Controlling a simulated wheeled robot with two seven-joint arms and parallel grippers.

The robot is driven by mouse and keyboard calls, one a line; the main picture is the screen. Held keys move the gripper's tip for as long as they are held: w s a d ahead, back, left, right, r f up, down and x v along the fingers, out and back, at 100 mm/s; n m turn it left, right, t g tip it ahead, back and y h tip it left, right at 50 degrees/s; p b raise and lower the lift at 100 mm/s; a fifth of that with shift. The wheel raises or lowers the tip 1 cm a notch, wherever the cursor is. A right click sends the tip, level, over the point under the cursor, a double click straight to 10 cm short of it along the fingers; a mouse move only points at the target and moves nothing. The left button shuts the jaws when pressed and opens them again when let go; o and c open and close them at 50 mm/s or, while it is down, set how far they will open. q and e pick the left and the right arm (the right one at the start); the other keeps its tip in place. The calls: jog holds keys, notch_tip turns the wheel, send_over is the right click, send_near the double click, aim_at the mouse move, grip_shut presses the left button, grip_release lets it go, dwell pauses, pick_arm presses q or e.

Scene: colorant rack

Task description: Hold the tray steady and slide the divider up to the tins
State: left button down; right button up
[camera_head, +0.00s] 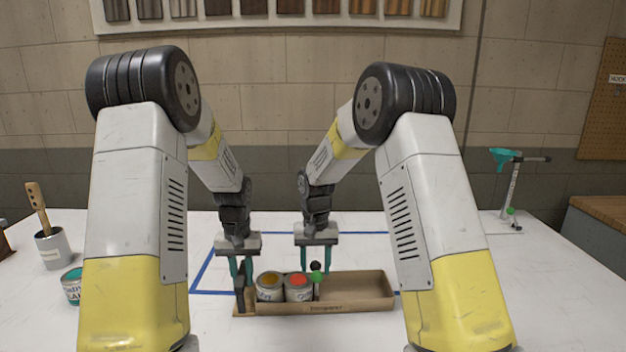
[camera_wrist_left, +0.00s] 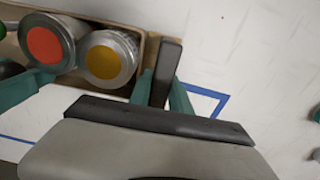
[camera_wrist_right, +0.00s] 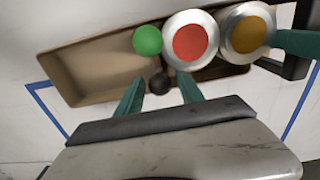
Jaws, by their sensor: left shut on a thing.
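The tray (camera_head: 355,304) is a long, shallow brown box on the white table. Two tins, one with an ochre top (camera_head: 269,281) and one with a red top (camera_head: 298,281), stand side by side in its left part. My left gripper (camera_head: 241,268) is shut on the black tray handle (camera_wrist_left: 167,68) at the tray's left end. The divider's green knob (camera_wrist_right: 147,40) and black knob (camera_wrist_right: 159,83) show just beside the red tin; its plate is mostly hidden. My right gripper (camera_wrist_right: 160,93) is open, its fingers on either side of the black knob with gaps.
The tray's right part (camera_wrist_right: 92,72) is empty. Blue lines (camera_head: 205,272) mark the table around the tray. A teal-labelled can (camera_head: 72,286) and a pot with a wooden-handled tool (camera_head: 51,248) stand at left. A teal-topped stand (camera_head: 511,190) is at back right.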

pick_arm(q)
jog(key=shift+w+d, duration=0.1)
pick_arm(e)
jog(key=shift+s+a, duration=0.15)
jog(key=shift+a, duration=0.05)
notch_tip(320, 180, up, 12)
jog(key=shift+d, duration=0.2)
pick_arm(q)
jog(key=c, duration=1.1)
grip_release()
